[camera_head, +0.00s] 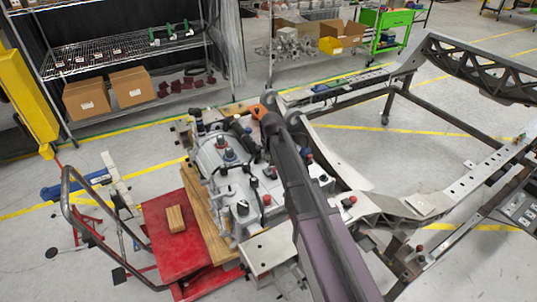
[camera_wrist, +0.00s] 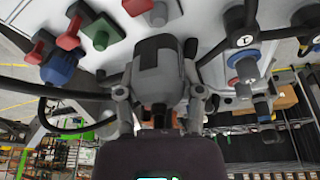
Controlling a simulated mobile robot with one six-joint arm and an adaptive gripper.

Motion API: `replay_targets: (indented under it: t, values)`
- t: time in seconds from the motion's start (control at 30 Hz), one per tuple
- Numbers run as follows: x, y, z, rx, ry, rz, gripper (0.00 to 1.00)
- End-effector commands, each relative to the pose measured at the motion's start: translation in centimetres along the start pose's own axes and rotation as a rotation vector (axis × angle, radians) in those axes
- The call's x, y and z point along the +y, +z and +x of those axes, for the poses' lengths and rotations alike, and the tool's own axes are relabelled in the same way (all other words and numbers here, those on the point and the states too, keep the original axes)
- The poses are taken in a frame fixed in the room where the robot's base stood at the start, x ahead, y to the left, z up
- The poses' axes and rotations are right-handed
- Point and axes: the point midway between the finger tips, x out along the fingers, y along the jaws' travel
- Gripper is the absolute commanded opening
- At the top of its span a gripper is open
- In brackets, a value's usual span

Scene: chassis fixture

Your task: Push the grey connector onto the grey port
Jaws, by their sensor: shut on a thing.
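My gripper (camera_wrist: 160,108) shows in the wrist view, its two fingers on either side of the grey connector (camera_wrist: 157,62). The connector is a dark grey block, held between the fingers and pointing away toward a pale housing (camera_wrist: 195,28). The connector's far end lies at or close to that housing; I cannot tell whether it touches. The grey port is not visible, perhaps hidden behind the connector. In the head view my arm reaches over the silver drive unit (camera_head: 222,155), and the connector cannot be made out there.
In the wrist view, a blue connector (camera_wrist: 58,67), red levers (camera_wrist: 68,40) and a green block (camera_wrist: 100,33) sit to the left. Black-capped fittings (camera_wrist: 242,68) and dark cables stand close on the right. In the head view a red cart (camera_head: 165,235) and a metal frame (camera_head: 375,205) flank the unit.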

Motion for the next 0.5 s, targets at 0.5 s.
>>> replay_targets:
  t: [0.5]
  values:
    - [-0.1,0.6,2.3,0.000,0.012,-0.005,0.05]
